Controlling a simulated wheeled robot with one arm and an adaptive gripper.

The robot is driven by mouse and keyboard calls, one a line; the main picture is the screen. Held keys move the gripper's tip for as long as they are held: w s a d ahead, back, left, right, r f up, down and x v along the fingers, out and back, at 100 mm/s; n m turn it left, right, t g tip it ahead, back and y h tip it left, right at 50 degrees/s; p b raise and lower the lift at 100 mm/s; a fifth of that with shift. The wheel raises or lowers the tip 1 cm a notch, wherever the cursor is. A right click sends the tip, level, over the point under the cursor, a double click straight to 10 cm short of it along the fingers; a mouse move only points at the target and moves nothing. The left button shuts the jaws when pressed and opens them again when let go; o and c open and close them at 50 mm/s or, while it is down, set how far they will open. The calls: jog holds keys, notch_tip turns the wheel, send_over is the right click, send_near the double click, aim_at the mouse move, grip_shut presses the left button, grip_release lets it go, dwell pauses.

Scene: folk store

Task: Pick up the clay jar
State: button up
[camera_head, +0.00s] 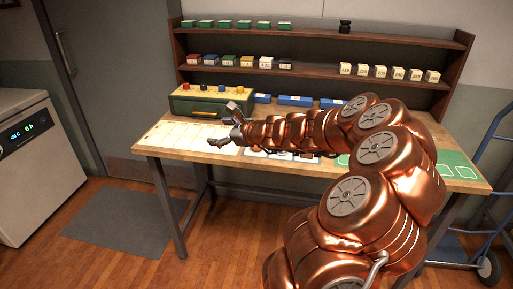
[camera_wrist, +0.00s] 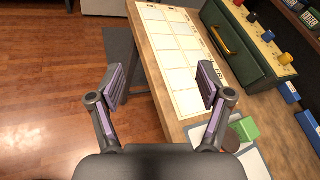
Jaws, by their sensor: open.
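My gripper (camera_head: 224,124) is open and empty above the left part of the workbench (camera_head: 168,151). In the wrist view my gripper (camera_wrist: 163,83) has its two fingers spread wide, with floor and the bench edge between and beyond them. No thing is clearly a clay jar. A small dark jar-like object (camera_head: 345,26) stands upright on the top shelf at the right, far from my gripper. In the wrist view a brown rounded object (camera_wrist: 231,139), partly hidden by my right finger, sits next to a green block (camera_wrist: 245,129); I cannot tell what it is.
A green case (camera_head: 211,104) with coloured knobs stands behind a pale grid sheet (camera_head: 180,134). Blue trays (camera_head: 295,100) line the bench's back. The shelf rack (camera_head: 325,71) holds small boxes and labelled blocks. A blue hand truck (camera_head: 493,150) stands at right. The floor at left is open.

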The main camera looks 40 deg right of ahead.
jog(key=s+d+f+m+h, duration=0.1)
jog(key=d+f+m, duration=0.1)
jog(key=d, duration=0.3)
jog(key=s+d+f+m+h, duration=0.2)
jog(key=d+f+m, duration=0.1)
jog(key=d, duration=0.2)
jog(key=s+d+f+m+h, duration=0.2)
jog(key=d+m, duration=0.1)
jog(key=d, duration=0.3)
jog(key=shift+s+f+b, duration=0.1)
jog(key=shift+f+b, duration=0.25)
jog(key=shift+f, duration=0.05)
jog(key=shift+p+x, duration=0.5)
jog(key=shift+x, duration=3.3)
jog(key=shift+d+f, duration=0.1)
jog(key=shift+f, duration=0.05)
jog(key=shift+c, duration=0.4)
jog(key=c, duration=1.2)
